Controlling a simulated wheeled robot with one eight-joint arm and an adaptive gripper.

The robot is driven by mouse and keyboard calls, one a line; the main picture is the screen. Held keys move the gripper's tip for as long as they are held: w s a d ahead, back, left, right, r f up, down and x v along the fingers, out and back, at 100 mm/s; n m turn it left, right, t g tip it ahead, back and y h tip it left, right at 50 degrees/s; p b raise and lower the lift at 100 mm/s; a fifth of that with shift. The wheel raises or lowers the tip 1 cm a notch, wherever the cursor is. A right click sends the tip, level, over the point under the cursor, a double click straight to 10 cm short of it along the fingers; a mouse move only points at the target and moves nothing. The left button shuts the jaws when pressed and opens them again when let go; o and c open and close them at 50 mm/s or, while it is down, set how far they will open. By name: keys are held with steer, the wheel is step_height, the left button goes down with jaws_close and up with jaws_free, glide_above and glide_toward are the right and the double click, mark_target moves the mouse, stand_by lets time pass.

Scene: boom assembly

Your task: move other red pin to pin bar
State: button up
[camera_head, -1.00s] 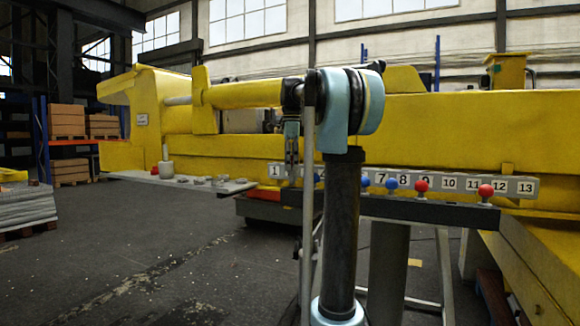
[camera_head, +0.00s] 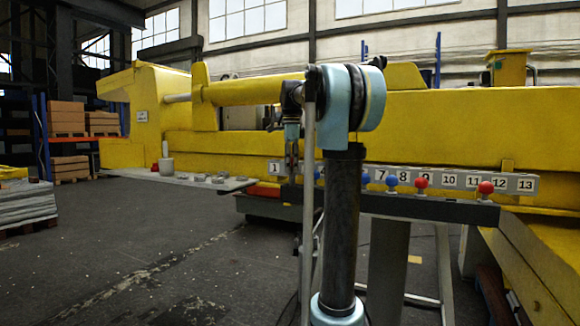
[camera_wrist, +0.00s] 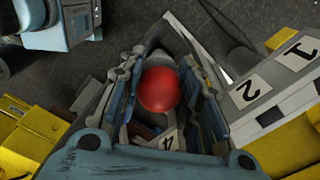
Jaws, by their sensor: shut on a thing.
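My gripper (camera_head: 291,170) is at the left part of the numbered pin bar (camera_head: 350,173), just right of label 1. In the wrist view, my gripper (camera_wrist: 165,90) is shut on a red pin (camera_wrist: 158,89), whose round head shows between the fingers. The pin bar (camera_wrist: 270,98) shows there with labels 1 and 2 to the right and 4 below the pin head. Whether the held pin's lower end touches the bar is hidden. Two other red pins (camera_head: 421,181) (camera_head: 486,188) stand on the bar farther right.
Blue pins (camera_head: 391,182) stand on the bar near labels 7 and 8. A grey shelf (camera_head: 225,185) with several small grey parts and a white cylinder (camera_head: 166,165) extends left of the bar. The yellow boom (camera_head: 440,125) runs behind.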

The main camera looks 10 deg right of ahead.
mark_target(291, 174)
steer(key=shift+f, duration=0.25)
steer(key=shift+f, duration=0.35)
steer(key=shift+f, duration=0.35)
steer(key=shift+f, duration=0.35)
steer(key=shift+f, duration=0.55)
steer(key=o, duration=1.3)
steer(key=shift+r, duration=0.1)
